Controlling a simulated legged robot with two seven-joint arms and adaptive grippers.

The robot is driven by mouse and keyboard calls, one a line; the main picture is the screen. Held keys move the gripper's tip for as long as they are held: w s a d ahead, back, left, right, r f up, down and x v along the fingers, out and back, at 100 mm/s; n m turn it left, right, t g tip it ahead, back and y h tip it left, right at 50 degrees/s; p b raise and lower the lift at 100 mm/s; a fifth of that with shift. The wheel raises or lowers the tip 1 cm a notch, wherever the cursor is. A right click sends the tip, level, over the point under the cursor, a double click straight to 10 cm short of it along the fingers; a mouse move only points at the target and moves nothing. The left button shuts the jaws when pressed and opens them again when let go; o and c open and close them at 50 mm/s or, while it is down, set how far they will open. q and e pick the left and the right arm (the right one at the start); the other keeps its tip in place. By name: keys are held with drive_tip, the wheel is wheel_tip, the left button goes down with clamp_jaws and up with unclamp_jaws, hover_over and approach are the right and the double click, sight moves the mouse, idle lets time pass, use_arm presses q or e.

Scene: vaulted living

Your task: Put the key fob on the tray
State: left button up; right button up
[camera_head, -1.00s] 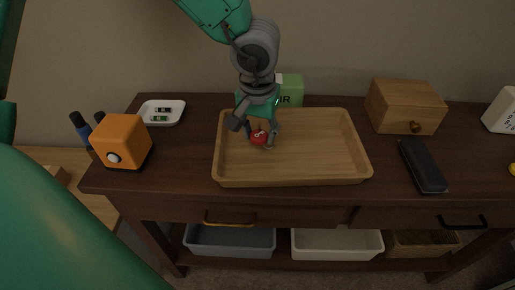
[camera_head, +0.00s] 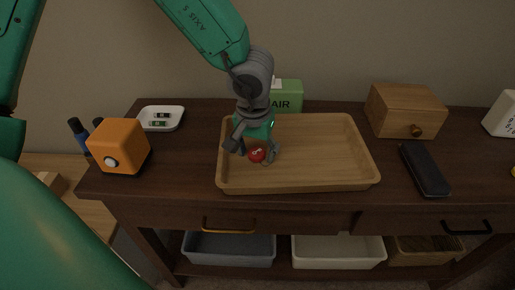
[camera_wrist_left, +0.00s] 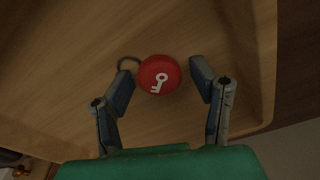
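The key fob (camera_head: 257,156) is a round red disc with a white key symbol and a ring. It lies on the floor of the wooden tray (camera_head: 330,184), near its left side; it also shows in the left wrist view (camera_wrist_left: 158,75). My left gripper (camera_head: 256,155) is over the tray, pointing down at the fob. In the left wrist view its two fingers (camera_wrist_left: 160,88) are spread, with gaps on both sides of the fob. My right gripper is not in view.
An orange box (camera_head: 119,146) and a white dish (camera_head: 161,118) with small items stand left of the tray. A green carton (camera_head: 287,97) is behind it. A wooden box (camera_head: 405,111) and a dark case (camera_head: 425,169) are on the right.

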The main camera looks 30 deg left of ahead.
sight(251, 154)
use_arm(q)
drive_tip(key=shift+a+f, duration=0.2)
drive_tip(key=shift+a, duration=0.45)
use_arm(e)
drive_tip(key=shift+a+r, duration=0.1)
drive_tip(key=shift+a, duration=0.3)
use_arm(q)
drive_tip(key=shift+d, duration=0.1)
drive_tip(key=shift+d+r, duration=0.1)
drive_tip(key=shift+r, duration=0.1)
wheel_tip(251, 154, up, 12)
drive_tip(key=s+p, duration=0.1)
drive_tip(key=p, duration=0.4)
drive_tip(key=shift+s+d+r, duration=0.15)
drive_tip(key=shift+d+r, duration=0.05)
drive_tip(key=shift+d, duration=0.05)
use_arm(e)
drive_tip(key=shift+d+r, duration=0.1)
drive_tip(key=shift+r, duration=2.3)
